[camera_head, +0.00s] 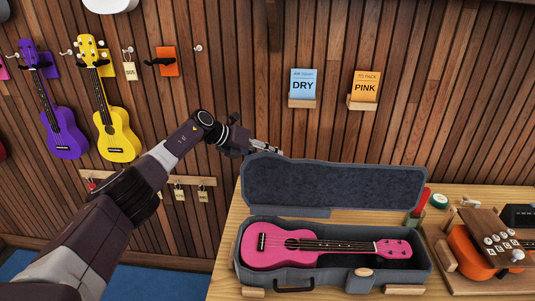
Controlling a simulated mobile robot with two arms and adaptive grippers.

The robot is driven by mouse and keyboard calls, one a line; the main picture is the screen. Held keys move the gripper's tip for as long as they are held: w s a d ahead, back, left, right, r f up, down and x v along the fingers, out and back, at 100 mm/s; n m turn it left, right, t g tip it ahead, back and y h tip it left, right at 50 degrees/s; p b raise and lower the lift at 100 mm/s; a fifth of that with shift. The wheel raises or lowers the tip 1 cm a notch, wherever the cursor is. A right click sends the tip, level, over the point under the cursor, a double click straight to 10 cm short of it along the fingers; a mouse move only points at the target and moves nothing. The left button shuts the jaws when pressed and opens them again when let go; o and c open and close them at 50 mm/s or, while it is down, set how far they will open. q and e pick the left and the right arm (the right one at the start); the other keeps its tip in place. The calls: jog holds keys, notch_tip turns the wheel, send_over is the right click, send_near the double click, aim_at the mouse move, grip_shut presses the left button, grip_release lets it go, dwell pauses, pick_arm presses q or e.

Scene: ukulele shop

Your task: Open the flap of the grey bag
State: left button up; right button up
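A grey case (262,283), the grey bag of the task, lies on the wooden table. Its lid or flap (330,187) stands raised at the back, with its dark lining facing me. A pink ukulele (268,246) lies inside, neck pointing right. My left gripper (268,147) is at the upper left corner of the raised flap, with its fingers behind or at the top edge. I cannot tell whether they touch it or are open or shut. My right gripper is not in view.
An orange instrument (470,254) with a brown tuner-like board on it sits at the table's right. A red and green item (421,201) stands right of the flap. Purple (65,133) and yellow (118,139) ukuleles hang on the slatted wall. Wall cards read DRY (303,84) and PINK (366,87).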

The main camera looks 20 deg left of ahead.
pick_arm(q)
jog(key=shift+a+r, duration=0.1)
jog(key=shift+r, duration=0.05)
jog(key=shift+s+a+r, duration=0.15)
jog(key=shift+a+r, duration=0.15)
jog(key=shift+a, duration=0.05)
jog(key=v, duration=1)
jog(key=shift+s+a+r, duration=0.15)
jog(key=shift+s, duration=0.25)
